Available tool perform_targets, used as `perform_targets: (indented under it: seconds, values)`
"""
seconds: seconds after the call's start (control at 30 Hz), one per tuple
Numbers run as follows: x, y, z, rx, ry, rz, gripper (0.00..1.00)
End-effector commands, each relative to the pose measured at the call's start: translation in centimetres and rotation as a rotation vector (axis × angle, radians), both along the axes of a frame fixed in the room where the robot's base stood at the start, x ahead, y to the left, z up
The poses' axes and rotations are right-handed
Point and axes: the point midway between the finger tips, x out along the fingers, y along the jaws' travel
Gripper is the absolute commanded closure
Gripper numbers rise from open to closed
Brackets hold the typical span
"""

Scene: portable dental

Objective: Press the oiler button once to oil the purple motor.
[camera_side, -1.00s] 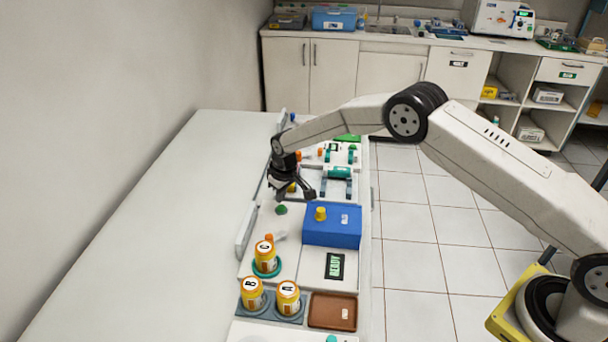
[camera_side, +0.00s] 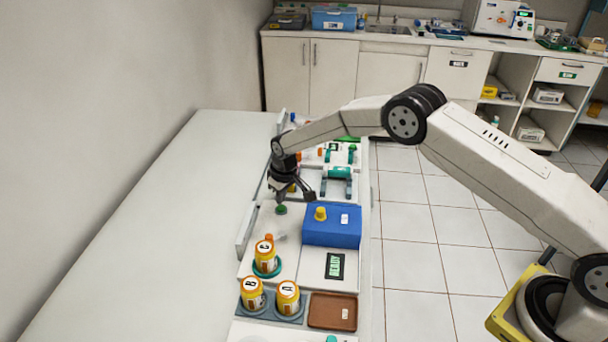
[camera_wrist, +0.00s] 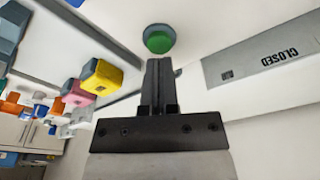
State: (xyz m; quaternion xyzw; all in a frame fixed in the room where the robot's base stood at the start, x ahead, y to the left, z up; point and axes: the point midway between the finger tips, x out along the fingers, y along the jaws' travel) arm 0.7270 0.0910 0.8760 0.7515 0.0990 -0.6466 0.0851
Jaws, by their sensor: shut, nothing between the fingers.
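My gripper (camera_side: 280,200) is shut and empty, with its fingers pointing down. Its tips are right at a round green button (camera_side: 281,210) on a white panel. In the wrist view, the closed fingers (camera_wrist: 158,64) end at the near edge of the green button (camera_wrist: 159,39); I cannot tell whether they touch it. No label shows that it is the oiler button. I cannot clearly make out a purple motor. The wrist view shows a pinkish block (camera_wrist: 76,93) beside a yellow block (camera_wrist: 103,77).
A blue box (camera_side: 331,232) with a yellow knob (camera_side: 320,213) stands right of the button. A display (camera_side: 335,265) reads READY. Orange bottle C (camera_side: 265,256) and two more bottles stand nearer. Behind my gripper are teal parts (camera_side: 340,173). The table's left side is clear.

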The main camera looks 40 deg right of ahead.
Motion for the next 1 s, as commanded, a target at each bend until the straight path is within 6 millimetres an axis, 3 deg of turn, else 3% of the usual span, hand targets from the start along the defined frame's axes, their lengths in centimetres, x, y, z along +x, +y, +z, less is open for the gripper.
perform_targets:
  seconds: [1.0]
  values:
    - [0.0,0.0,-1.4,0.0,-0.001,0.0,1.0]
